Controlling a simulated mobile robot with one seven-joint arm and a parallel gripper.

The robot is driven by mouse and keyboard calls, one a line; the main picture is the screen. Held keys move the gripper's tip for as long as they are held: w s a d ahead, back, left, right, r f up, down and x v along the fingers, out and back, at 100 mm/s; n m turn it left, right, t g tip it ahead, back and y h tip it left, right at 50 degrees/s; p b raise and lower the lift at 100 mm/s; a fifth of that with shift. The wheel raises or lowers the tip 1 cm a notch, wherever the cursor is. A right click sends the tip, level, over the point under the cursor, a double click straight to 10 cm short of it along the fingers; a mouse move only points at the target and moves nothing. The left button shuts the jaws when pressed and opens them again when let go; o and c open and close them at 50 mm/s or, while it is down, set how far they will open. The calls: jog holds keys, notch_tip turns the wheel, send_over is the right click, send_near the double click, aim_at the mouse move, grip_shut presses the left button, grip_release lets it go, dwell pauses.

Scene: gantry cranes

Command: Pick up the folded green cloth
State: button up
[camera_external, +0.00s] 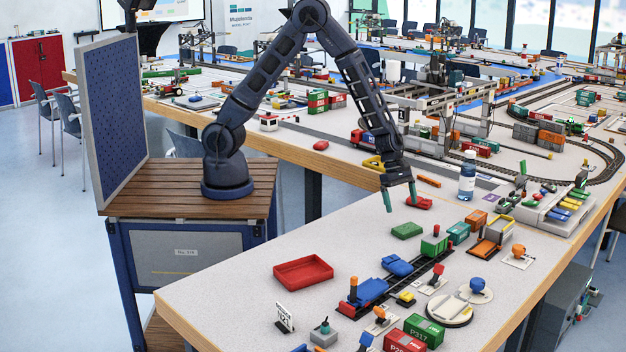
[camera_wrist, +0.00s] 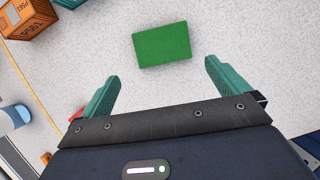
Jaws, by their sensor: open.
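The folded green cloth (camera_external: 407,230) lies flat on the near table as a small green rectangle. In the wrist view the green cloth (camera_wrist: 162,45) is ahead of my fingertips, near the top middle, fully visible and untouched. My gripper (camera_external: 400,197) is above the table, pointing down, a little behind the cloth in the external view. In the wrist view my gripper (camera_wrist: 161,70) has its two teal fingers spread wide with nothing between them.
A red item (camera_external: 418,203) is close to my gripper. A white-and-blue bottle (camera_external: 467,176) stands to the right. A green wagon (camera_external: 435,243) stands on track in front of the cloth. A red tray (camera_external: 303,272) is at left. An orange container (camera_wrist: 28,20) shows in the wrist view.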

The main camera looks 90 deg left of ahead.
aim_at(406, 227)
jog(key=shift+d+x, duration=0.1)
jog(key=shift+x, duration=1.95)
jog(key=shift+d+x, duration=0.15)
jog(key=shift+x, duration=1.9)
jog(key=shift+c, duration=0.2)
jog(key=c, duration=0.7)
